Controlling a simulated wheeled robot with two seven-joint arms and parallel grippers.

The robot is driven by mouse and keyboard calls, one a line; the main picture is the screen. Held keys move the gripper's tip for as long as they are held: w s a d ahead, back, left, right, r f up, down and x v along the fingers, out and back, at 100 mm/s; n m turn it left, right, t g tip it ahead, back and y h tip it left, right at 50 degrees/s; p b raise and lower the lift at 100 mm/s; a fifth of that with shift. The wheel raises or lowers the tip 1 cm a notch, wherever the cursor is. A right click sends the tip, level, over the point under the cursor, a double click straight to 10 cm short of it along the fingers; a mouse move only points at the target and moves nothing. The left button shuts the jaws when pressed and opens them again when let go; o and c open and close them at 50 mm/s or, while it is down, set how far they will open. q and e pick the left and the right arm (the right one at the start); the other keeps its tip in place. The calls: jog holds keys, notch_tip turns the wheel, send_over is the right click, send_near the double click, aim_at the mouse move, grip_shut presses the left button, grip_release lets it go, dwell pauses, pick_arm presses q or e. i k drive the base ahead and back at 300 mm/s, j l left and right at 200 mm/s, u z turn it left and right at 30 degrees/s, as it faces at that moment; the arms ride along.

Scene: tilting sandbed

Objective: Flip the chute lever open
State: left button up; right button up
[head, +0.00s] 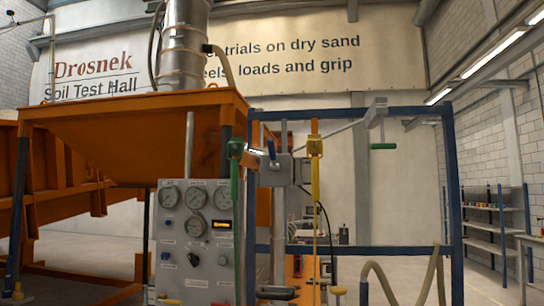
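Several handles show in the head view, and I cannot tell for sure which one is the chute lever. A green lever (235,215) hangs down beside the gauge panel. A yellow lever (315,180) hangs upright to its right. A small blue lever (271,149) stands on a grey box (274,171) between them. A crank with a green grip (383,146) sticks out at the upper right of the blue frame. Neither of my grippers is in view.
An orange hopper (130,125) with a metal duct (183,50) stands at the left. A grey gauge panel (195,240) is in front of it. A blue frame (455,190) surrounds the levers at right. Hoses (400,290) loop at the lower right. Shelves (485,228) stand far right.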

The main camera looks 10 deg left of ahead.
aim_at(270, 142)
jog(key=i+j+z, duration=0.1)
jog(key=z, duration=0.45)
jog(key=i+j+z, duration=0.15)
jog(key=j, duration=0.2)
jog(key=i+j+z, duration=0.15)
jog(key=j, duration=0.25)
jog(key=i+j+z, duration=0.2)
jog(key=j, duration=0.2)
jog(key=j+z, duration=0.15)
jog(key=j, duration=0.3)
jog(key=i+j, duration=0.1)
jog(key=j, duration=0.15)
jog(key=i+j, duration=0.1)
jog(key=j, duration=0.1)
